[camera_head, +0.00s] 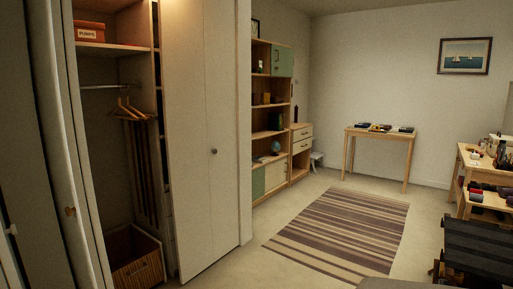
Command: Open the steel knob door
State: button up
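The door with the round steel knob (214,151) is a tall pale closet door (190,90) left of the middle. It has two panels with a vertical seam between them, and they look nearly flat. The knob sits right of the seam at about mid-height. The closet opening shows to the left of this door; what lies behind the door is hidden. Another pale door (52,130) with a small wooden knob (70,211) stands angled at the left side of the opening. My gripper is not in view.
Inside the closet are hangers (130,110), an orange box (89,31) and a wicker basket (137,262). A shelf unit (270,143) stands beyond the door. A striped rug (340,232) lies on open floor. A small table (380,134) is at the back; a dark slatted object (480,245) is at right.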

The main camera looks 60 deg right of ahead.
aim_at(219, 16)
jog(key=z, duration=1.25)
jog(key=i+l+z, duration=0.1)
jog(key=i+l, duration=0.3)
jog(key=i, duration=0.45)
jog(key=i+l+z, duration=0.15)
jog(key=i+l, duration=0.2)
jog(key=i, duration=0.35)
jog(key=i+l, duration=0.2)
jog(key=i, duration=0.55)
jog(key=i+l+z, duration=0.15)
jog(key=i, duration=0.6)
jog(key=i+l, duration=0.25)
jog(key=i, duration=0.5)
jog(key=z, duration=0.05)
